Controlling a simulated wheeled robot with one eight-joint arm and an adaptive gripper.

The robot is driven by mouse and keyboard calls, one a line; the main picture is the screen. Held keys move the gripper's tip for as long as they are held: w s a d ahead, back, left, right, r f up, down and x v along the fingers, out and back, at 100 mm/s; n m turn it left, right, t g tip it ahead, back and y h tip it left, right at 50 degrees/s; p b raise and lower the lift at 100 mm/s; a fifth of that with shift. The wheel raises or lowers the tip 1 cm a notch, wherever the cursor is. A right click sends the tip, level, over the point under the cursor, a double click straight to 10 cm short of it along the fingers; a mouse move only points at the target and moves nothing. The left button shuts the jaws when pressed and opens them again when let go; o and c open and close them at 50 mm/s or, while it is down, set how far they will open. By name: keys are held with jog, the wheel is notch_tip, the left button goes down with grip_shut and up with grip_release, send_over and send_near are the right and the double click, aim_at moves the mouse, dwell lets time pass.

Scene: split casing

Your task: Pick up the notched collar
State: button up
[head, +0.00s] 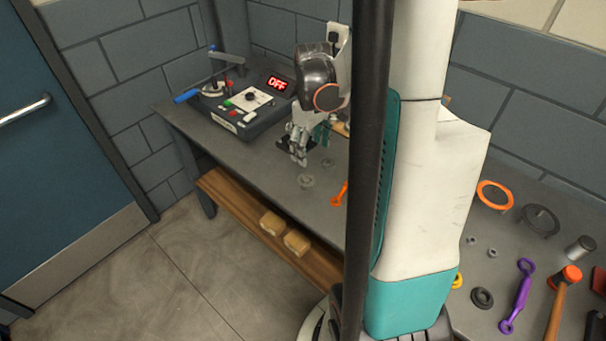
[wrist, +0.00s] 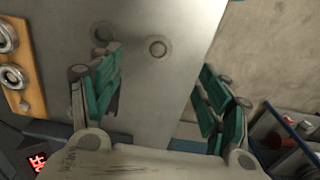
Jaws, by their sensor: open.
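My gripper (head: 298,158) is open and empty above the workbench, with its fingers pointing down. In the wrist view its two teal-padded fingers (wrist: 162,72) are spread wide. A small round grey collar-like part (wrist: 158,48) lies flat on the bench, in line with the gap between the fingers and just beyond their tips. A grey ring-like part in the head view (head: 306,181) lies near the gripper, toward the bench's front edge. A second grey round part (wrist: 103,31) lies by the left finger, partly shadowed. I cannot make out a notch on either part.
A control box (head: 245,105) reading OFF stands at the bench's back left. An orange tool (head: 339,194) lies right of the gripper. Orange (head: 495,194) and dark rings, a purple wrench (head: 517,296) and a hammer (head: 563,300) lie at the right. My arm hides the bench's middle.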

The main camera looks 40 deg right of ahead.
jog(key=b, duration=0.2)
send_over(306, 179)
jog(key=s, duration=0.1)
notch_tip(306, 179, down, 6)
jog(key=shift+d+f, duration=0.1)
jog(key=shift+f, duration=0.15)
jog(key=f+b, duration=0.1)
jog(key=f, duration=0.1)
jog(key=w+f+b, duration=0.1)
jog(key=f, duration=0.2)
jog(key=shift+w, duration=0.1)
jog(key=shift+f, duration=0.15)
jog(key=shift+f, duration=0.25)
jog(key=c, duration=1)
